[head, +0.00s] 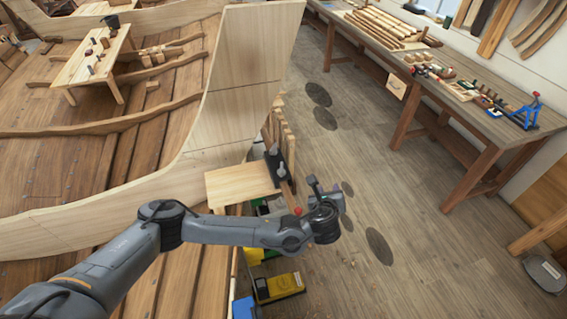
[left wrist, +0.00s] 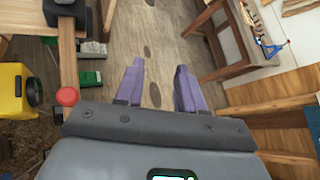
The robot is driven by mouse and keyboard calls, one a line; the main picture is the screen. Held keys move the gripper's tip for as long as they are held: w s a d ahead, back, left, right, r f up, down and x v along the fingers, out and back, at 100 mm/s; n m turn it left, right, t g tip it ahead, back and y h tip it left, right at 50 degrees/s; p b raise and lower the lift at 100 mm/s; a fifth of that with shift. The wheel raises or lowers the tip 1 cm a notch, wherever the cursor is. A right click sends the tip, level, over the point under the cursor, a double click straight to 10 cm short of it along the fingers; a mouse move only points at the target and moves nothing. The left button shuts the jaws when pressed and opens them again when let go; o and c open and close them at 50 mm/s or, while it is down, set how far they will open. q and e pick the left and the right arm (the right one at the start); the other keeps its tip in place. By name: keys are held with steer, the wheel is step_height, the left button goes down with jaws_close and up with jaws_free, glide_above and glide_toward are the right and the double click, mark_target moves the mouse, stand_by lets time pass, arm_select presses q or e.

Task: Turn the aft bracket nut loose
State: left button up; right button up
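The black aft bracket (head: 276,166) is on the edge of the pale upright timber at the hull's end. Two grey wing-shaped nuts show on it, an upper one (head: 273,149) and a lower one (head: 282,170); I cannot tell whether either is loose. A black block, perhaps part of the bracket, shows at the top left of the left wrist view (left wrist: 65,9). My left gripper (head: 325,190) is to the right of the bracket and apart from it. Its purple fingers are spread with only floor visible between them in the left wrist view (left wrist: 159,88). My right gripper is not visible.
A wooden shelf board (head: 241,185) juts out left of the bracket. A red knob (left wrist: 67,97) shows close to my left gripper's body. A yellow case (head: 278,287) lies below. A workbench (head: 448,108) with tools stands right, with clear floor between.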

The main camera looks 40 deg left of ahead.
mark_target(282, 166)
arm_select(q)
steer(key=s+a+f, duration=0.1)
steer(key=a, duration=0.3)
steer(key=s+a+f+m+y, duration=0.1)
steer(key=a+f, duration=0.1)
steer(key=a, duration=0.2)
steer(key=s+a+f+m+y, duration=0.1)
steer(key=a+f, duration=0.1)
steer(key=a, duration=0.1)
steer(key=shift+s+a+f+b, duration=0.2)
steer(key=shift+a+f+b, duration=0.05)
steer(key=shift+a+b, duration=0.15)
steer(key=shift+y, duration=0.6)
steer(key=w+a, duration=0.2)
steer(key=a, duration=0.1)
steer(key=w+a+f+p, duration=0.1)
steer(key=w+a, duration=0.2)
steer(key=w+a+p, duration=0.1)
steer(key=w+a, duration=0.1)
steer(key=a, duration=0.1)
steer(key=shift+w+a+f, duration=0.2)
steer(key=shift+w+f, duration=0.1)
steer(key=shift+f, duration=0.1)
steer(key=shift+w+a+f, duration=0.3)
steer(key=shift+w+a, duration=0.05)
steer(key=shift+w, duration=0.15)
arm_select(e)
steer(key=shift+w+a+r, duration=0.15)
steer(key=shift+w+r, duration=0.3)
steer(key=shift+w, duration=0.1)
